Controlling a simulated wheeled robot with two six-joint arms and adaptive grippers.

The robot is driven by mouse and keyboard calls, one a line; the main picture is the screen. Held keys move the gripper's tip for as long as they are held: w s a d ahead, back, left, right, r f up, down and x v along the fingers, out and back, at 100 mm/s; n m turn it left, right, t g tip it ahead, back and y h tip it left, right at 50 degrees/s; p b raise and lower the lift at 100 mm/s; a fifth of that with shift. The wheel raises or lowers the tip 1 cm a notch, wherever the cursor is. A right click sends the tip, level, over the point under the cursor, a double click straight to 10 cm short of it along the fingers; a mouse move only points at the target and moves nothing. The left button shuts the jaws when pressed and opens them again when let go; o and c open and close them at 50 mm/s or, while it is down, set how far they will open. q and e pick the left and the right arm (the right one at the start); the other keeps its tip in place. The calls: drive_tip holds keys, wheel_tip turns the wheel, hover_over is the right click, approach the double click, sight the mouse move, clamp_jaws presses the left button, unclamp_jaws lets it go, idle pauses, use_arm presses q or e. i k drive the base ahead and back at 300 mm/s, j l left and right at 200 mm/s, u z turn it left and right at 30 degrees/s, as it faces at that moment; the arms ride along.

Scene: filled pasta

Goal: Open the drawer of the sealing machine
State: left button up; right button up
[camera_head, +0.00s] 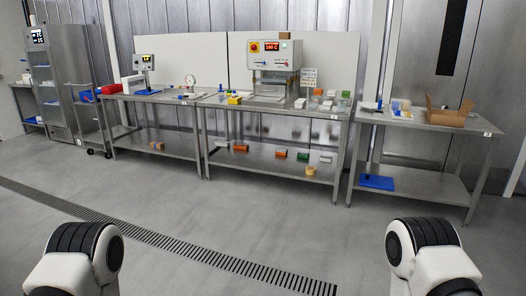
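The sealing machine (274,53) stands on the middle steel table at the back of the room. My two arms show only as white and black links at the bottom left and bottom right corners. Neither gripper is in view, and both arms are far from the machine.
Grey floor with a long drain grate (180,233) lies clear before the tables. A scale (143,62) stands on the left table, a cardboard box (449,112) on the right table (428,124). Several small containers sit around the machine and on the lower shelf. A cart stands at left.

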sight(273, 89)
drive_tip(key=i, duration=3.7)
